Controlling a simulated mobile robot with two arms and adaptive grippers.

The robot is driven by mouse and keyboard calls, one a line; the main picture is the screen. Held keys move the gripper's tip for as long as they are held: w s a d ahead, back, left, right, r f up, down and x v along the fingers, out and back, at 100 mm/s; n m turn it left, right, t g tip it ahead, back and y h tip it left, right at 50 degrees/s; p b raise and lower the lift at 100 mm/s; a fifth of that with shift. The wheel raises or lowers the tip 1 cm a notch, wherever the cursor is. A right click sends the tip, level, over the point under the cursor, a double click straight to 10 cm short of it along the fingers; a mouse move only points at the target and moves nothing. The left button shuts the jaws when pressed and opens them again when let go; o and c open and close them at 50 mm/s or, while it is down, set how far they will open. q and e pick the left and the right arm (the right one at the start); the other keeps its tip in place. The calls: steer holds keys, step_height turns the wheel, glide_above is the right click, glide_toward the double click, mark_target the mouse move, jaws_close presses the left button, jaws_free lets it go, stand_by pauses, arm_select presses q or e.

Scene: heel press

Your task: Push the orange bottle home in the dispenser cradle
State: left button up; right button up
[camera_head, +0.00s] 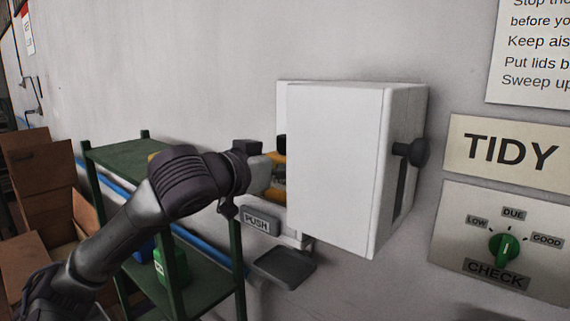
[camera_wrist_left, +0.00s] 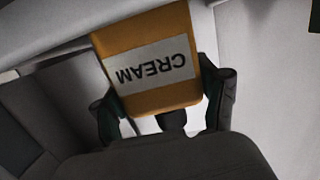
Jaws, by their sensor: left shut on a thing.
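The orange bottle (camera_wrist_left: 148,92) carries a white label reading CREAM, upside down in the left wrist view. My left gripper (camera_wrist_left: 165,105) is shut on it, one finger on each side. In the head view only small orange parts (camera_head: 278,170) show between my left gripper (camera_head: 262,172) and the white dispenser (camera_head: 336,165). The dispenser is on the wall, with its front panel standing open and hiding most of the bottle and the cradle. How far the bottle sits in the cradle cannot be told. My right gripper is in neither view.
A PUSH plate (camera_head: 261,221) and a dark drip tray (camera_head: 284,267) are below the dispenser. A green shelf (camera_head: 205,290) with a green container (camera_head: 177,266) stands left, behind my arm. Cardboard boxes (camera_head: 40,168) are farther left. A CHECK dial (camera_head: 503,248) is at right.

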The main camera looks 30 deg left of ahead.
arm_select(q)
steer(key=shift+f, duration=0.25)
stand_by(0.5)
steer(key=o, duration=1.3)
steer(key=shift+r, duration=0.15)
step_height(320, 180, up, 7)
steer(key=p, duration=0.7)
